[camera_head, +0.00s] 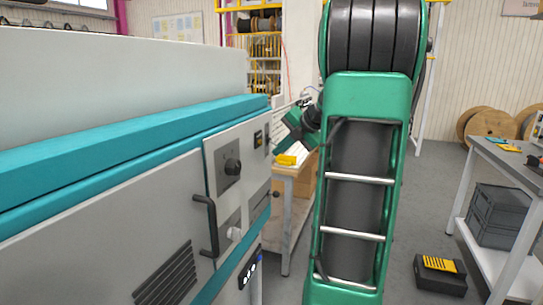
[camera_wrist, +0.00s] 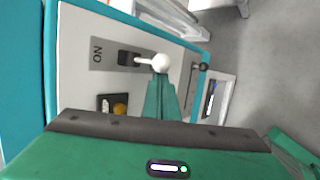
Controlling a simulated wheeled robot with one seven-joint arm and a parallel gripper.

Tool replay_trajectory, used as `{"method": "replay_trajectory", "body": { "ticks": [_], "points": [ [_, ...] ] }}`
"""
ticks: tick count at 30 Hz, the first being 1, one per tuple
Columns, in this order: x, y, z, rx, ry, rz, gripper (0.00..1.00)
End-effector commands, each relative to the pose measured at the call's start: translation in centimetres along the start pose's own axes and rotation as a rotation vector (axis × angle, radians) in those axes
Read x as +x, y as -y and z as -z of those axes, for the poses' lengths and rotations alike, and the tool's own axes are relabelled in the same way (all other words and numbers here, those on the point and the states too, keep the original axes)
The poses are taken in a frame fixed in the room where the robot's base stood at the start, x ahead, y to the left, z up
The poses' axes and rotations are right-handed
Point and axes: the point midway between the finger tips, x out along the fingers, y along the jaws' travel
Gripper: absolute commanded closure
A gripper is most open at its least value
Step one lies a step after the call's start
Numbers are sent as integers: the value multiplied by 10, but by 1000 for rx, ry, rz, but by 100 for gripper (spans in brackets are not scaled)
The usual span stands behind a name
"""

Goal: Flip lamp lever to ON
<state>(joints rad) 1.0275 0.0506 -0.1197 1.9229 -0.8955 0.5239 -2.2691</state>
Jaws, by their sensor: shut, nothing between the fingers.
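In the wrist view, the lamp lever (camera_wrist: 145,61) is a short light rod with a white ball end. It rises from a black base on a grey plate (camera_wrist: 104,63) marked ON at its left end. The rod points right in the picture, away from the ON mark.
An orange button (camera_wrist: 120,109) sits near the lever plate, and a dark ball knob (camera_wrist: 203,66) stands to its right. A workbench (camera_head: 507,165) stands at the right; grey floor lies between.

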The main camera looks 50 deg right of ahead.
Motion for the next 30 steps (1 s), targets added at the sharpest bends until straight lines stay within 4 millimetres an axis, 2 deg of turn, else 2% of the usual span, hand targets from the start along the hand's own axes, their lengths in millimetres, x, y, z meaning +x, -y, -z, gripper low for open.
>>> {"method": "replay_trajectory", "body": {
  "ticks": [8,9,14,30],
  "points": [
    [0,0,-1,0,-1,0,100],
    [0,-4,12,-1,-3,-1,100],
    [-1,-1,1,-4,-1,13,100],
    [-5,-3,-2,-30,-1,103,100]
  ]
}}
